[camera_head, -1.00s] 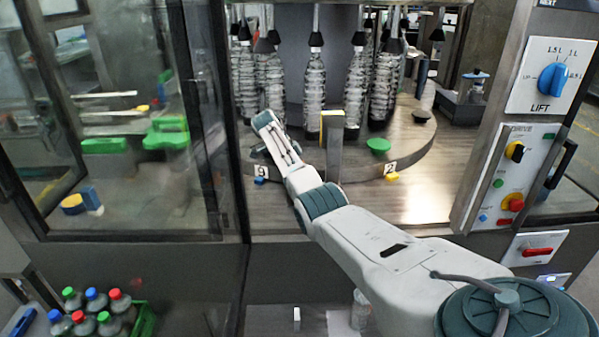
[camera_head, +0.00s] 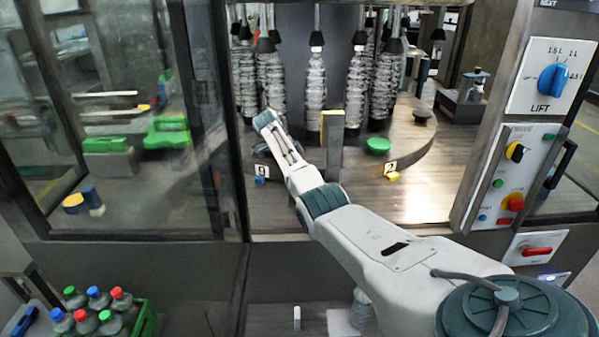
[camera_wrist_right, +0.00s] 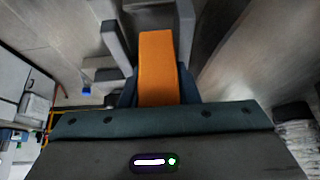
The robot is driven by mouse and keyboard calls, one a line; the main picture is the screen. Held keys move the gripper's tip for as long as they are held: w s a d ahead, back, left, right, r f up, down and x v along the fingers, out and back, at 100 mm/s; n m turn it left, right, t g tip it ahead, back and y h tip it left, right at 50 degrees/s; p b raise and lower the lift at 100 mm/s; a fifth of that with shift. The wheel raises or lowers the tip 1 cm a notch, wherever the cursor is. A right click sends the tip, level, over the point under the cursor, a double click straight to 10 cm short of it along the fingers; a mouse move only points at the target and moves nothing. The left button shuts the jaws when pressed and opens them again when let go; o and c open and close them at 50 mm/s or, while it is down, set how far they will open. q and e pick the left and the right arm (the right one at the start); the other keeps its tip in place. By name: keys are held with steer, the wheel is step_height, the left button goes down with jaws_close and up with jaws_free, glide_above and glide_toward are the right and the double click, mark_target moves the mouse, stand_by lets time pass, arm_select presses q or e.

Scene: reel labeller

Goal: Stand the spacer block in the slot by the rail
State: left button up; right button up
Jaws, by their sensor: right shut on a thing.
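An orange block (camera_wrist_right: 158,62), which I take to be the spacer block, is between the dark fingers of my right gripper (camera_wrist_right: 158,92) in the right wrist view. The gripper is shut on it. In the head view my right gripper (camera_head: 261,150) is low over the machine deck near the number 9 tag, largely hidden by my wrist; the block cannot be made out there. Grey upright pieces (camera_wrist_right: 115,45) show beside the block in the wrist view. I cannot tell which is the rail, or where the slot is.
Clear bottles (camera_head: 316,80) hang in a ring behind. A green disc (camera_head: 378,146) and a yellow piece by tag 2 (camera_head: 393,176) lie on the deck. A glass door (camera_head: 130,120) is left, a control panel (camera_head: 512,175) right. Deck at front right is clear.

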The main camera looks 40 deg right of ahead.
steer(key=shift+f, duration=0.1)
stand_by(0.4)
steer(key=shift+f, duration=0.15)
steer(key=shift+w+r, duration=0.15)
steer(key=shift+r, duration=0.2)
steer(key=o, duration=1.1)
steer(key=shift+a+b, duration=0.1)
steer(key=shift+b, duration=0.2)
